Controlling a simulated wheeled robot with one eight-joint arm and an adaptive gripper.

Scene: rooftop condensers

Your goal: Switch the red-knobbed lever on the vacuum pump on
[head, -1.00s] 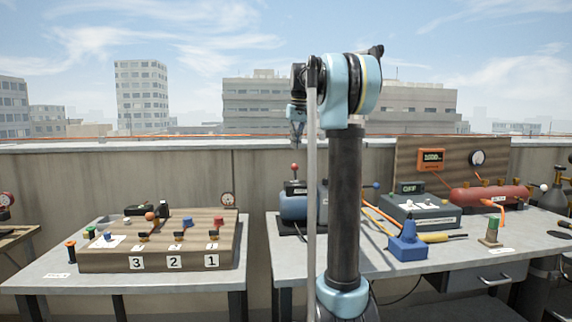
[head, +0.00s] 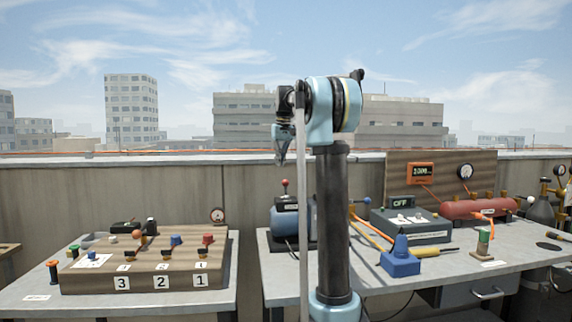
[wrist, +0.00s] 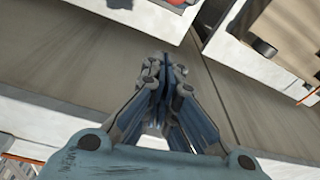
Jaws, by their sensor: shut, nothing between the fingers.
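The vacuum pump (head: 285,219) is a blue cylinder on a dark base at the left end of the right bench, partly hidden behind my arm. Its lever has a red ball knob (head: 285,183) and stands roughly upright on top of the pump. My gripper (head: 281,158) hangs above and slightly left of the red knob in the head view, apart from it and shut on nothing. In the wrist view my gripper (wrist: 168,62) shows with its fingers together, pointing at bare grey surface; the red knob cannot be made out there.
A wooden board numbered 3, 2, 1 (head: 150,270) is on the left bench. A gap separates the benches.

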